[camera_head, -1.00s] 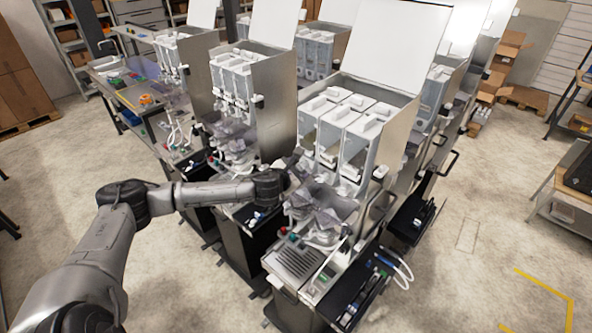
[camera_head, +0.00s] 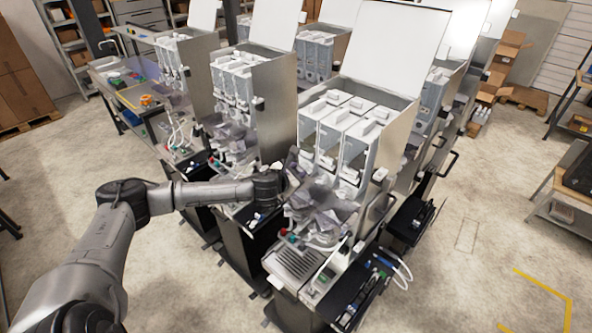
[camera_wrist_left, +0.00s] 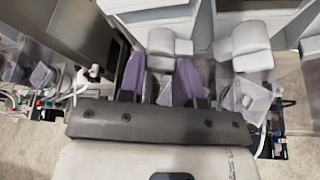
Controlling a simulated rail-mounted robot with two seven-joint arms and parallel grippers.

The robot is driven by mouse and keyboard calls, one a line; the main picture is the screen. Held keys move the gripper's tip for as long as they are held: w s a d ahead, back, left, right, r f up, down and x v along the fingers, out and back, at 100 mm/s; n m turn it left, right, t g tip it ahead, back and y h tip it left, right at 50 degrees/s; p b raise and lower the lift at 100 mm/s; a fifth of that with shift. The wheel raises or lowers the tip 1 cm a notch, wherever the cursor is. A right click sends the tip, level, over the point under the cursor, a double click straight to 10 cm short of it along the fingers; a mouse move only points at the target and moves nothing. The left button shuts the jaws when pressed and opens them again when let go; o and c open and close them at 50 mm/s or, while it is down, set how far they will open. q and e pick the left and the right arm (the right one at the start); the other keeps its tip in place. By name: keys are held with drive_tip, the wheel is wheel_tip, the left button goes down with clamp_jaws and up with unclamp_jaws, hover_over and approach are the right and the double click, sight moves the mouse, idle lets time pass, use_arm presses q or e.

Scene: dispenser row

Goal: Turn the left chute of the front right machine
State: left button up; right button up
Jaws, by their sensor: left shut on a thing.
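The front right machine (camera_head: 395,130) is a metal housing with a raised white lid and a row of white canisters (camera_head: 354,147) with chutes below. My left gripper (camera_head: 294,168) is at the left side of this machine, below the left canister. In the left wrist view my gripper (camera_wrist_left: 160,88) has its two purple-padded fingers on either side of the left chute (camera_wrist_left: 161,63), shut on it. The neighbouring chute (camera_wrist_left: 244,45) shows to its right, free of the fingers. In the head view the wrist and fingers partly hide the held chute. My right gripper is out of view.
A second machine (camera_head: 272,105) stands close on the left, leaving a narrow gap for my arm. Under the chutes are a drip grate (camera_head: 296,263) and a black side tray (camera_head: 362,290) with small items. The floor at the right is open.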

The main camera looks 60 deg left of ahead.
use_arm(q)
drive_tip(key=shift+a+r+n+h+p, duration=0.1)
drive_tip(key=shift+n+h+p, duration=0.5)
drive_tip(key=shift+n+p, duration=0.4)
drive_tip(key=shift+n+h+p, duration=0.3)
drive_tip(key=shift+n+h, duration=0.3)
drive_tip(key=shift+n, duration=0.2)
drive_tip(key=shift+a+t, duration=0.1)
drive_tip(key=shift+t, duration=0.2)
drive_tip(key=o, duration=0.9)
drive_tip(key=shift+s, duration=0.1)
